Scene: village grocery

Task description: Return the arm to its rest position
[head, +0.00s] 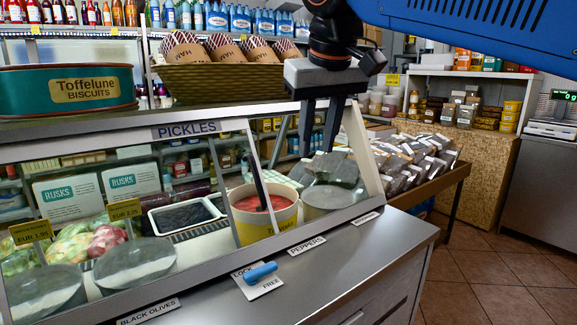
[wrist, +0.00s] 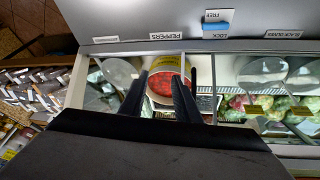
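My gripper (head: 322,128) hangs from my arm at the upper middle of the head view, fingers pointing down. It is above the right end of the glass pickles counter. In the wrist view my gripper (wrist: 164,95) has its two dark fingers apart, with nothing visible between them but the counter farther below. A yellow tub (head: 262,228) with red contents stands inside the counter, behind the glass. In the wrist view the tub (wrist: 165,86) shows between the fingers, well beyond them. My blue arm link crosses the top right of the head view.
The steel counter top (head: 370,250) carries a blue lock handle (head: 261,272). A green biscuit tin (head: 70,90) and a wicker basket (head: 215,85) stand on the upper shelf, left of my gripper. A sloped bin of packets (head: 415,160) is at right. The tiled floor (head: 490,270) is clear.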

